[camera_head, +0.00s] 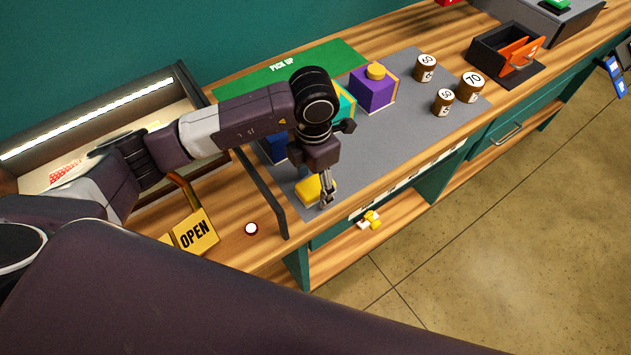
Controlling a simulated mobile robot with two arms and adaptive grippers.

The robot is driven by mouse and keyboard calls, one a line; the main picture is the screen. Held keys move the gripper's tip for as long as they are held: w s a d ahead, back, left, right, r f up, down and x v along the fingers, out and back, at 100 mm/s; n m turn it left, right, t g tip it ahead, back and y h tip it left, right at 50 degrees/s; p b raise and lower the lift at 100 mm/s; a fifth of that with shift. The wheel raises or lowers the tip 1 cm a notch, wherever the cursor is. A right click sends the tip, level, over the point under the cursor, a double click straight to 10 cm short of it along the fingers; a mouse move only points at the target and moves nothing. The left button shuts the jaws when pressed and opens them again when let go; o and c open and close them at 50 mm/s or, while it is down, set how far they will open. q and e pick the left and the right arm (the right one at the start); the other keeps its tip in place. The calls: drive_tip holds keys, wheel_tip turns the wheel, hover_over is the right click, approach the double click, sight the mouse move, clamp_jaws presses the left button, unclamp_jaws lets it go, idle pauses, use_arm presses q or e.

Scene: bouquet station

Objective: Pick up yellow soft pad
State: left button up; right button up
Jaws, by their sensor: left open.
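The yellow soft pad (308,190) lies on the grey mat (420,140) near its front left corner. My left gripper (327,203) points down at the pad's right end, with its fingers close beside it. The gripper is open, and the wrist above partly hides the area behind the pad. I cannot tell whether the fingers touch the pad. My right gripper does not show.
A purple block (372,90) with a yellow top, a teal block (347,104) and a blue block (275,149) stand behind. Several numbered cylinders (443,102) stand right. A dark divider (262,192) and an OPEN sign (195,232) are left. The mat's front right is clear.

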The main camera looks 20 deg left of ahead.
use_arm(q)
drive_tip(key=shift+f, duration=0.35)
drive_tip(key=shift+c, duration=0.4)
drive_tip(key=c, duration=1.1)
drive_tip(key=shift+r, duration=0.1)
drive_tip(key=shift+r+b, duration=0.3)
drive_tip(key=shift+r, duration=0.2)
wheel_tip(320, 180, up, 8)
drive_tip(key=shift+w+r+b, duration=0.1)
drive_tip(key=shift+b, duration=1.15)
wheel_tip(320, 180, up, 11)
hover_over(314, 184)
drive_tip(key=shift+b, duration=0.35)
